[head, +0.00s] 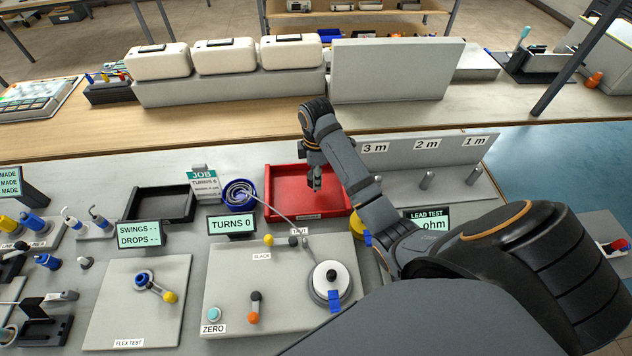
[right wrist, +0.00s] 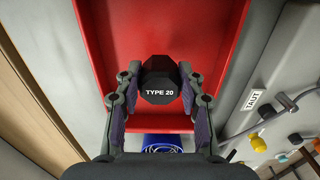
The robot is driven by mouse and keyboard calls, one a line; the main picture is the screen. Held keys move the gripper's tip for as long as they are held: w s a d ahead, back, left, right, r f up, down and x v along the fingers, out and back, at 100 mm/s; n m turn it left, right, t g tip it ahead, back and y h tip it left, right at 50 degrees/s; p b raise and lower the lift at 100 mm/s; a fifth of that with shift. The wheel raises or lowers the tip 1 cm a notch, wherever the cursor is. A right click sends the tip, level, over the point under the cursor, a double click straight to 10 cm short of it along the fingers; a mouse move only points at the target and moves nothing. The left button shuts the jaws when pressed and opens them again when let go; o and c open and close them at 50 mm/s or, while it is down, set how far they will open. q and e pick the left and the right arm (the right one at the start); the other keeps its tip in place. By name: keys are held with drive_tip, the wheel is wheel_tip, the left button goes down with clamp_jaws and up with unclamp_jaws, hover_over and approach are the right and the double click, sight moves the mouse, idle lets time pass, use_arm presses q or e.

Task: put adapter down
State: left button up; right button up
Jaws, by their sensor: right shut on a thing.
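The adapter (right wrist: 160,80) is a black, faceted piece marked TYPE 20. My right gripper (right wrist: 158,92) is shut on it, with a finger on each side. In the head view my right gripper (head: 314,178) points down over the red tray (head: 283,212). The tray also fills the middle of the right wrist view (right wrist: 212,35) behind the adapter. I cannot tell the exact height of the adapter above the tray floor. My left gripper is not in view.
A blue coil (head: 238,192) stands left of the red tray, with a black tray (head: 160,204) farther left. The TURNS 0 display (head: 231,226) and a winding board (head: 225,280) lie in front. A grey pegged stand (head: 400,180) is at right.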

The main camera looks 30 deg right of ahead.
drive_tip(key=shift+f, duration=1.1)
drive_tip(key=o, duration=1.2)
drive_tip(key=shift+f, duration=0.1)
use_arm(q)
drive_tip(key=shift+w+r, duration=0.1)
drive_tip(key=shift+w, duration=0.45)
